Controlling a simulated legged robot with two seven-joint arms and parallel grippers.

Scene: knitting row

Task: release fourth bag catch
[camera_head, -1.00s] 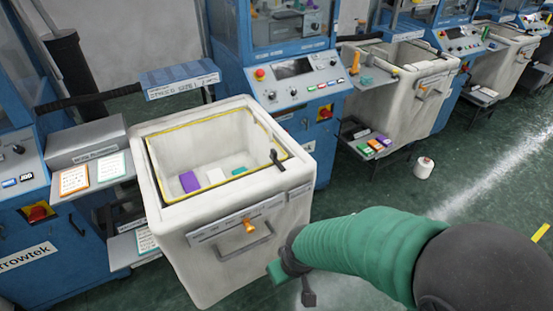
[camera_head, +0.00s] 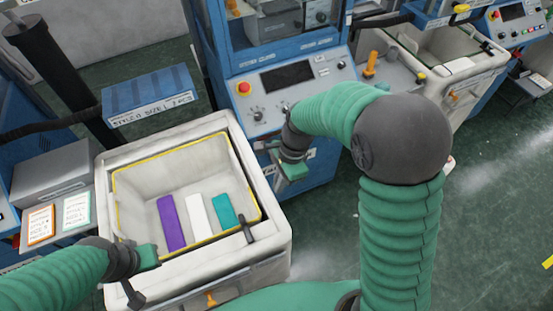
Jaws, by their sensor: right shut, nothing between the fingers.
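A white bag-like bin (camera_head: 272,211) with a yellow-edged opening stands at lower left in the head view. An orange catch (camera_head: 211,299) sits on its front, partly cut by the frame's lower edge. A black clip (camera_head: 247,229) lies over the rim at its right front corner. My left gripper (camera_head: 148,258) is over the bin's front left rim; its finger opening is unclear. My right gripper (camera_head: 293,172) is shut and empty, right of the bin, in front of the blue machine. Another white bin (camera_head: 425,85) at upper right has an orange catch (camera_head: 455,97).
Purple (camera_head: 171,222), white (camera_head: 200,220) and teal (camera_head: 225,211) pieces lie inside the near bin. A blue machine (camera_head: 258,105) with a control panel stands behind it. Cards (camera_head: 76,211) lie on a shelf at left. Green floor (camera_head: 490,210) is clear at right.

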